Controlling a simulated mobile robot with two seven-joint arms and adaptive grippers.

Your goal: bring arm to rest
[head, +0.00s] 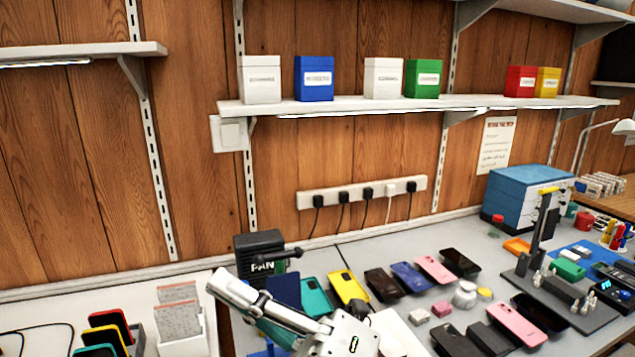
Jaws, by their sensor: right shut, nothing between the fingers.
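My right gripper (222,285) comes in at the bottom centre of the head view, with its fingers pointing up and left. It is shut and empty, in front of the workbench and below the black PAN box (260,256). The gripper's body hides part of the bench and some phones behind it. My left gripper is not in view.
Several phones, including a yellow one (348,287) and a teal one (316,297), lie on the grey bench (395,250) just right of the gripper. A white rack (190,340) stands lower left. A metal stand (540,235) is at right. A shelf (340,106) holds boxes above.

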